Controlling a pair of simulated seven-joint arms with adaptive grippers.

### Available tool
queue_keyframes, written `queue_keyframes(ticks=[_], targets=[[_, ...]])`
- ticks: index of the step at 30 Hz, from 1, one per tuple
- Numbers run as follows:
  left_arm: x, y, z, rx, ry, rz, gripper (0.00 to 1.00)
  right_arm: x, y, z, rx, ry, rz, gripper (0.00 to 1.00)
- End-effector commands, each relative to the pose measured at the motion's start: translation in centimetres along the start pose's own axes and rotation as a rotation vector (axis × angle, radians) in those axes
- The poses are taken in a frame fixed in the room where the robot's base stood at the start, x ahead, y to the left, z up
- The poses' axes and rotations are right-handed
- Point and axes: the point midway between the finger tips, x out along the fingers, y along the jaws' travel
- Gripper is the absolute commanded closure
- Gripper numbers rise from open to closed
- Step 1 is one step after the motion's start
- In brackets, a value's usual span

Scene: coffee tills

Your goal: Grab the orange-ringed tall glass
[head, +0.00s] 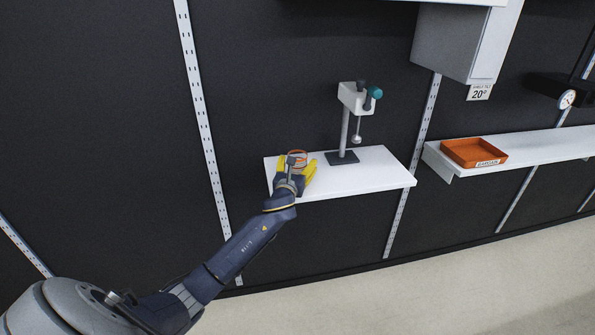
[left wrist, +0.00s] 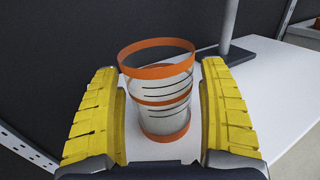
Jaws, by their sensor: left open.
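The orange-ringed tall glass (left wrist: 160,88) stands upright on a white shelf, clear-walled with orange bands at rim, middle and base and dark lines between them. In the head view only the top of the glass (head: 297,154) shows; my gripper hides the rest. My left gripper (head: 296,169) is at the near side of the glass. In the left wrist view its yellow fingers (left wrist: 161,115) are open, one on each side of the glass, with visible gaps between. My right gripper is not in view.
A drink-machine-like stand (head: 345,130) with a dark base stands on the same white shelf (head: 375,180), right of the glass. An orange tray (head: 474,152) sits on another shelf further right. A grey box (head: 455,42) hangs above. The shelf's right part is clear.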

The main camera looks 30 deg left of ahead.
Motion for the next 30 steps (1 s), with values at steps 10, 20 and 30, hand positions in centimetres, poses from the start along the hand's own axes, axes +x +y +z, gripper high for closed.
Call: queue_keyframes(ticks=[10,20,30], targets=[[-0.03,-0.01,0.01,-0.001,0.000,0.000,0.49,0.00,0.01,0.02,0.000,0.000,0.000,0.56],[-0.04,-0.01,0.01,-0.001,0.000,0.000,0.87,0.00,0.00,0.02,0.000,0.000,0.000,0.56],[-0.02,-0.01,0.32,-0.001,-0.002,-0.001,0.90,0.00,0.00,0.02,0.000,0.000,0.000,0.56]])
